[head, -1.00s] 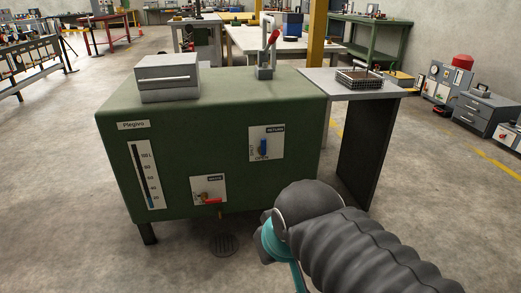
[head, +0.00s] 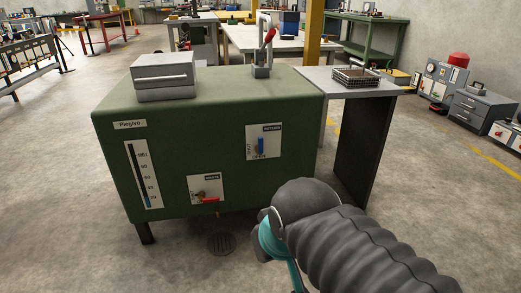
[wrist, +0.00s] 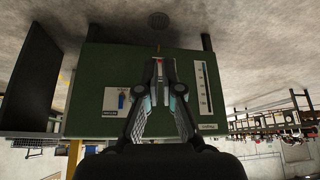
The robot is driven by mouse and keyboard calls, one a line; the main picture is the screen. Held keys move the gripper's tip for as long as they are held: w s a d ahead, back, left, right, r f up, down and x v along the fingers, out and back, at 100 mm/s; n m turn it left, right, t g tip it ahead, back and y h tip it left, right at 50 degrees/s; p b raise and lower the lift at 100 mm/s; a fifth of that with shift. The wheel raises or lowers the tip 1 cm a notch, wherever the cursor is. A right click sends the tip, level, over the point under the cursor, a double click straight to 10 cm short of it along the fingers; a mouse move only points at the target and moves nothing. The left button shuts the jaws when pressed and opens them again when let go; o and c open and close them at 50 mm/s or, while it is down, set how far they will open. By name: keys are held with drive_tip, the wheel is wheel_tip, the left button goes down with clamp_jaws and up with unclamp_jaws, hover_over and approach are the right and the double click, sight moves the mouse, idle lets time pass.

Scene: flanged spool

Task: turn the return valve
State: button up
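The return valve (head: 261,145) is a blue handle on a white plate marked RETURN, on the front of a green tank (head: 200,150). The handle stands upright, with the word OPEN below it. In the wrist view, which is upside down, the blue handle (wrist: 122,101) is left of my gripper (wrist: 160,66). My gripper's fingers are apart by a narrow gap, empty, and point at the tank front near the lower plate. They do not touch the return valve. In the head view my arm hides the fingers.
A second plate with a red-handled valve (head: 209,200) sits lower left on the tank. A gauge (head: 143,174) is at the left. A side table (head: 350,88) stands at the right. The floor in front is clear.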

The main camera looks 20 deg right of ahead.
drive_tip(key=o, duration=0.6)
drive_tip(key=shift+m+g, duration=0.3)
drive_tip(key=shift+g, duration=0.3)
drive_tip(key=f, duration=0.1)
drive_tip(key=d+f+b, duration=0.1)
drive_tip(key=f, duration=0.1)
drive_tip(key=w+f+b, duration=0.1)
drive_tip(key=f, duration=0.1)
drive_tip(key=shift+w+d, duration=0.1)
drive_tip(key=shift+d, duration=0.15)
drive_tip(key=shift+o, duration=0.2)
drive_tip(key=m+t+h+b, duration=0.2)
drive_tip(key=t+h+b, duration=0.1)
drive_tip(key=t+b, duration=0.8)
approach(261, 141)
drive_tip(key=w, duration=0.3)
drive_tip(key=w+d+f+t+p, duration=0.1)
drive_tip(key=w, duration=0.3)
drive_tip(key=w+d+f+t+p, duration=0.1)
drive_tip(key=w, duration=0.2)
drive_tip(key=shift+w+f, duration=0.1)
drive_tip(key=shift+w, duration=0.1)
